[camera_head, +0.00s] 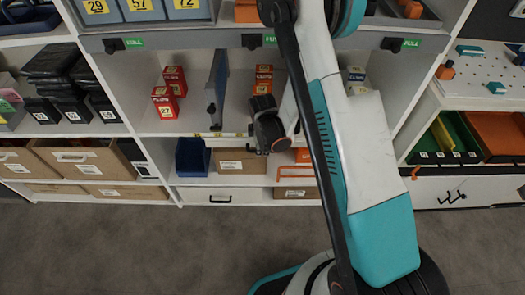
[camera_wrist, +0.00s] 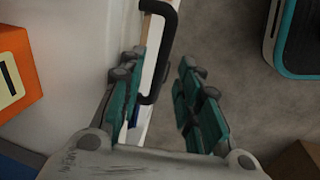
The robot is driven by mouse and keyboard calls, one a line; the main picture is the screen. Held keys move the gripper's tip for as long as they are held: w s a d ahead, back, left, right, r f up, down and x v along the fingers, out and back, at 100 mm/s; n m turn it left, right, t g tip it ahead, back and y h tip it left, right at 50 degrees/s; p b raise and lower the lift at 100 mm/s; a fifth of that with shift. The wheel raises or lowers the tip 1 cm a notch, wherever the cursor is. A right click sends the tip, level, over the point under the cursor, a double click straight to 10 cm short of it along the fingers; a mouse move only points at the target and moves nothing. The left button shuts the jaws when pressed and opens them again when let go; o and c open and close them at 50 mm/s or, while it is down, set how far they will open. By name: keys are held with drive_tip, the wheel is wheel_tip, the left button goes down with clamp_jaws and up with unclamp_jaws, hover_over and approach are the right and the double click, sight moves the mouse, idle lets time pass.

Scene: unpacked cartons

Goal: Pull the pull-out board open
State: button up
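Under the upper shelf a grey front strip (camera_head: 180,41) carries black pulls and green labels, whose wording is too small to read surely. I cannot tell for certain which part is the pull-out board. My gripper (camera_head: 268,132) is in front of the middle shelf bay, its fingertips not clear in the head view. In the wrist view my gripper (camera_wrist: 162,98) is open, with teal fingers spread apart. A black bar handle (camera_wrist: 167,48) on a pale front reaches down between the fingers. They are not closed on it; contact is unclear.
Red boxes (camera_head: 175,80) stand on the middle shelf beside a blue-grey divider (camera_head: 217,85). A blue bin (camera_head: 192,158) sits below. A white drawer front (camera_head: 262,197) is lower down. Grey floor (camera_head: 110,245) is clear at the left. My arm hides part of the middle bay.

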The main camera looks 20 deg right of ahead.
drive_tip(key=shift+w+f, duration=0.15)
drive_tip(key=shift+f, duration=0.7)
drive_tip(key=shift+c, duration=0.2)
clamp_jaws()
